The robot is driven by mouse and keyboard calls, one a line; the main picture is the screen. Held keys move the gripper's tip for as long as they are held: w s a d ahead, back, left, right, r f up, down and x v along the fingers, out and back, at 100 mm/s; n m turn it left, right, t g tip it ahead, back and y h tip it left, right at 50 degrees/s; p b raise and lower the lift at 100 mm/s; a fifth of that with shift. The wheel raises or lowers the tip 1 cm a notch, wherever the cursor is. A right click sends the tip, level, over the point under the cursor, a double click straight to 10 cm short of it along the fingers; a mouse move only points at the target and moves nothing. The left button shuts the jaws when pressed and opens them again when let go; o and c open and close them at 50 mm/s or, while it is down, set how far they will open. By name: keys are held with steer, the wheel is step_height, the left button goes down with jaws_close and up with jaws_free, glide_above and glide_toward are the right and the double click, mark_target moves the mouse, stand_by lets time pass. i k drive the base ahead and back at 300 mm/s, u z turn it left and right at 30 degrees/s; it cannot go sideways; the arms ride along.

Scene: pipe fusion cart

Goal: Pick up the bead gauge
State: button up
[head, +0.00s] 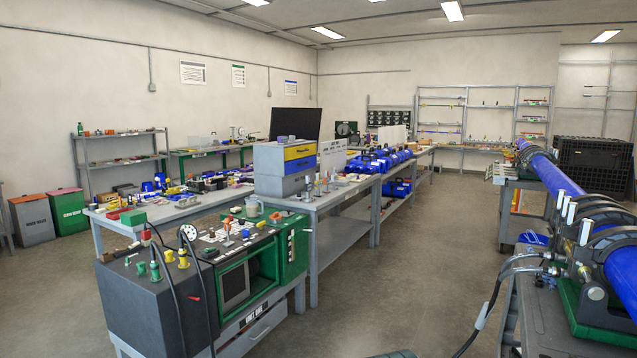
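I cannot make out the bead gauge for certain in the head view; many small items are too small to tell apart. Small tools and parts lie on the long grey workbench (330,201) in the middle. More small items stand on top of the dark grey and green pipe fusion cart unit (140,305) at the front left. My gripper is not in view.
A blue pipe (552,176) is clamped in a green-based machine at the right, with a hose (490,305) hanging from it. A shelf rack (465,115) is at the back. The floor (430,260) between the benches is clear.

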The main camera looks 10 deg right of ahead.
mark_target(333, 177)
steer(key=u, duration=0.1)
steer(key=k, duration=0.65)
steer(key=u, duration=0.05)
steer(key=i, duration=1.3)
steer(key=z, duration=1)
steer(key=i, duration=1.6)
steer(key=z, duration=0.3)
